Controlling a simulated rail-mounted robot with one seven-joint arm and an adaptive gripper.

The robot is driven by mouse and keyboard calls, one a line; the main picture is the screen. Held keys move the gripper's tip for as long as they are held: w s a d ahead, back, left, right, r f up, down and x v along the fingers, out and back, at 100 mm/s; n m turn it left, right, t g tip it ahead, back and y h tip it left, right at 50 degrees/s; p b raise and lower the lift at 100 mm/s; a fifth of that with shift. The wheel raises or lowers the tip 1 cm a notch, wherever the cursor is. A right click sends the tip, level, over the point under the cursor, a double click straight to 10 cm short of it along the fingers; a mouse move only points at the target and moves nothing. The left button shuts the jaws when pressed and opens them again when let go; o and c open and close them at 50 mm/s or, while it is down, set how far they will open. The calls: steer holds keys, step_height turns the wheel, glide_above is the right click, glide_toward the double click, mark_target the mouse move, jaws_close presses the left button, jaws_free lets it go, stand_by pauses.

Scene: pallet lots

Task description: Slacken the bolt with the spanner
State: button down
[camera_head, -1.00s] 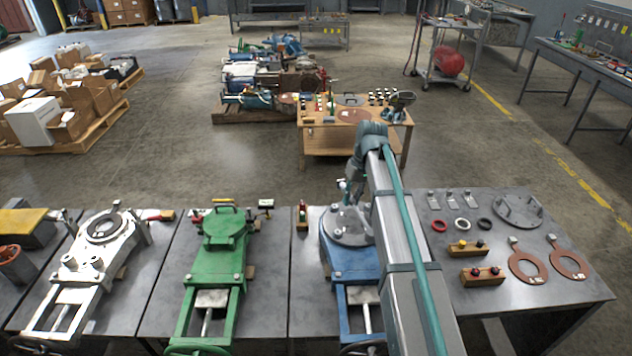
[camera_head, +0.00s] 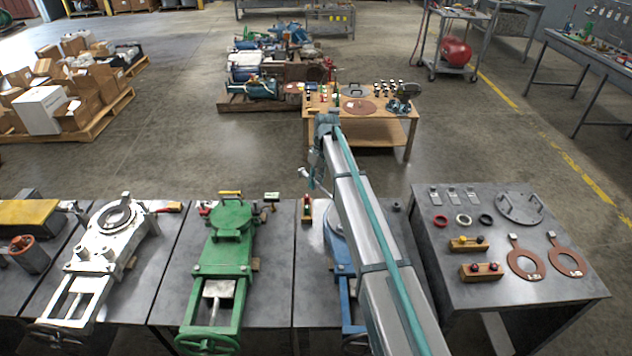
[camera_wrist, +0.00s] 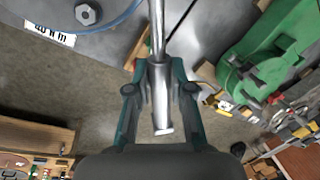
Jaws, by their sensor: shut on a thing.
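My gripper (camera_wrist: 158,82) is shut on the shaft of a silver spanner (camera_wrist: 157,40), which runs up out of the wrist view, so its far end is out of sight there. A grey hex bolt (camera_wrist: 87,13) sits on a grey round cover at the wrist view's top left, apart from the spanner. In the head view the spanner (camera_head: 306,174) shows beside my gripper (camera_head: 317,174), above the back of the blue valve (camera_head: 336,238). My arm hides much of that valve.
A green valve (camera_head: 228,245) and a white valve (camera_head: 108,245) stand on benches to the left. The right bench (camera_head: 560,294) holds rings, gaskets and wooden blocks. A small red-topped item (camera_head: 307,209) stands near the blue valve. A white label (camera_wrist: 48,33) is near the bolt.

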steer(key=shift+f+b, duration=0.95)
steer(key=shift+f, duration=3.2)
steer(key=shift+s+a, duration=0.25)
steer(key=shift+a, duration=0.05)
steer(key=shift+s+a+n, duration=0.2)
steer(key=shift+n, duration=0.3)
steer(key=shift+s+a+n, duration=0.3)
steer(key=shift+s, duration=0.05)
stand_by(0.4)
steer(key=shift+s+a, duration=0.2)
steer(key=shift+n, duration=0.3)
steer(key=shift+s+a+g, duration=0.15)
steer(key=shift+s+g, duration=0.1)
steer(key=shift+g, duration=0.05)
